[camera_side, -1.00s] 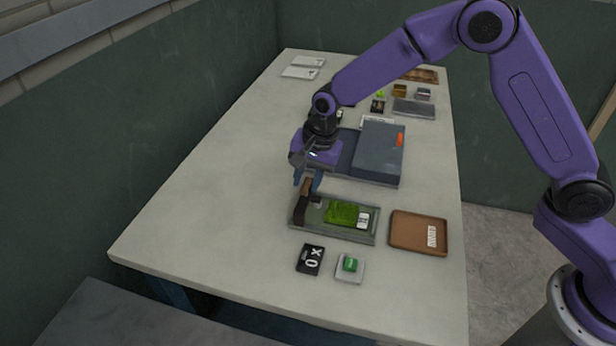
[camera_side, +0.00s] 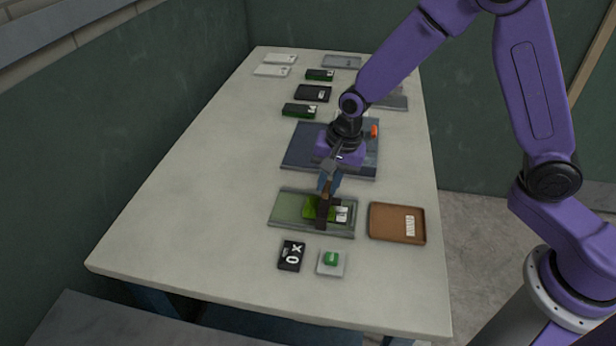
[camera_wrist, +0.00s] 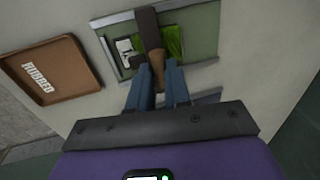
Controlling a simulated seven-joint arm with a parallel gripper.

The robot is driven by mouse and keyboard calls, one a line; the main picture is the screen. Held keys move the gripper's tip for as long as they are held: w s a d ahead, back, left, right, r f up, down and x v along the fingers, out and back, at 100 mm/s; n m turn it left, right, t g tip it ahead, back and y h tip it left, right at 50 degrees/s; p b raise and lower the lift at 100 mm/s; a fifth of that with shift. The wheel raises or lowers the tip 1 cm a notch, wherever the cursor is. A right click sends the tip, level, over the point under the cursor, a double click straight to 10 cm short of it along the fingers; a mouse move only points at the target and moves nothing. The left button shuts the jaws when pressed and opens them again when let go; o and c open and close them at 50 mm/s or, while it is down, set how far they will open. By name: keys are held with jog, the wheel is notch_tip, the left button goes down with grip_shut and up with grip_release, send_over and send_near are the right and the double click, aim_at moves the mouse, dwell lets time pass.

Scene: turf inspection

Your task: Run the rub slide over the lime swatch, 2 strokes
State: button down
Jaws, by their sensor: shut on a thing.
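My gripper (camera_side: 329,182) is shut on the handle of the rub slide (camera_side: 323,213), a dark brown block with a lighter wooden handle. The slide lies across the lime swatch (camera_side: 310,208), hiding part of it; I cannot tell how firmly it touches. The swatch is in a grey-green tray (camera_side: 284,208), with a white label (camera_side: 342,214) at its right end. In the wrist view the slide (camera_wrist: 149,28) crosses the tray (camera_wrist: 206,30) between the two blue fingers (camera_wrist: 158,88), with lime swatch (camera_wrist: 173,42) showing beside it.
A brown tray marked "RUBBED" (camera_side: 385,224) stands right of the work tray. In front are a black counter card showing 0 (camera_side: 291,256) and a green button (camera_side: 331,258). A blue-grey mat (camera_side: 300,148) and several small boxes lie behind. The table's left side is clear.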

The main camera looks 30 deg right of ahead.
jog(key=shift+s+d, duration=1)
jog(key=shift+d, duration=0.05)
jog(key=c, duration=1.1)
grip_release()
jog(key=r, duration=0.5)
jog(key=s+d+r, duration=0.1)
jog(key=r, duration=0.5)
jog(key=s+d+r, duration=0.1)
jog(key=r, duration=0.5)
jog(key=shift+s+d, duration=0.2)
